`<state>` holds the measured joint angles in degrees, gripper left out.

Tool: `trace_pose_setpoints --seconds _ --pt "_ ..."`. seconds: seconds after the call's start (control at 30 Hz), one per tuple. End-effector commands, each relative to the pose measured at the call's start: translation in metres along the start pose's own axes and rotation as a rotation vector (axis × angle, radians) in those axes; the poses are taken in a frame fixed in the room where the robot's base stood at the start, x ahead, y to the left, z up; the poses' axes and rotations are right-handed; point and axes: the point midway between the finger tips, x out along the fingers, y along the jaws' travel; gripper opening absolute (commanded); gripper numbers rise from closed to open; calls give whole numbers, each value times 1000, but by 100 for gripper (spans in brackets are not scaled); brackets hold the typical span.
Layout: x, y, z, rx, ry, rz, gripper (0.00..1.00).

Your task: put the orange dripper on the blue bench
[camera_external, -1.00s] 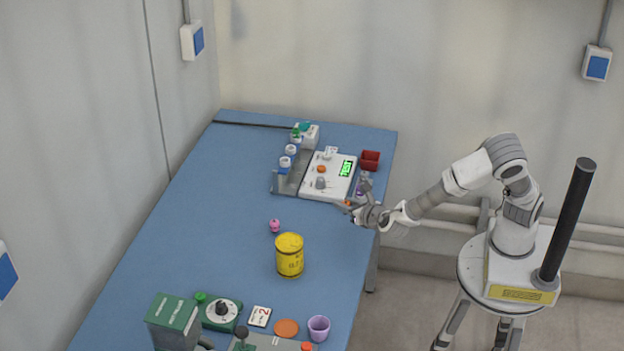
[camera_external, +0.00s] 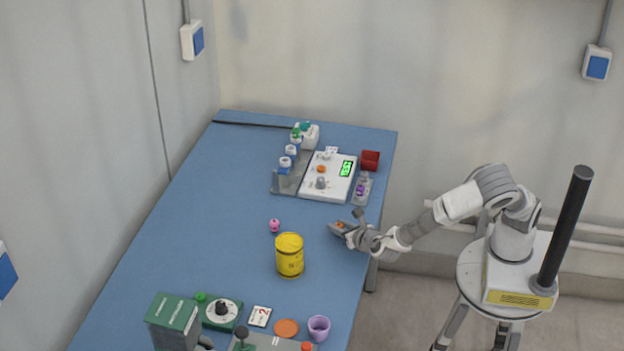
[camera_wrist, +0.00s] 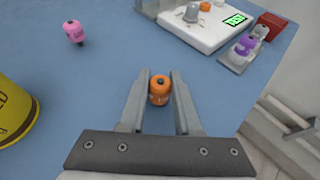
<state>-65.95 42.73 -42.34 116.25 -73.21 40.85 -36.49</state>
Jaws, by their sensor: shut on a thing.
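The orange dripper (camera_wrist: 159,91) is between the fingertips of my gripper (camera_wrist: 159,92) in the wrist view, and the jaws are shut on it. In the external view my gripper (camera_external: 340,228) is over the right side of the blue bench (camera_external: 235,235), with a bit of orange at its tip. The bench also shows in the wrist view (camera_wrist: 95,75). I cannot tell whether the dripper touches the bench top.
A yellow tin (camera_external: 289,256) and a pink dripper (camera_external: 275,225) stand left of my gripper. Behind are a white device (camera_external: 328,178), a purple dripper (camera_external: 360,189) and a red box (camera_external: 370,160). A lilac cup (camera_external: 318,327) is in front. Bare bench surrounds the gripper.

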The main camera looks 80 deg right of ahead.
Motion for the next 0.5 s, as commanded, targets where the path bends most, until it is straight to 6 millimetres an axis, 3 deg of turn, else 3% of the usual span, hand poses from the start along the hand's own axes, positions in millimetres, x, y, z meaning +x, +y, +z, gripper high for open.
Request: trace_pose_setpoints --seconds 0.03,0.17,0.5 --pt "0 0 -1 0 0 0 37" --pt "0 0 0 0 0 0 60" --pt "-1 0 3 1 0 0 61"
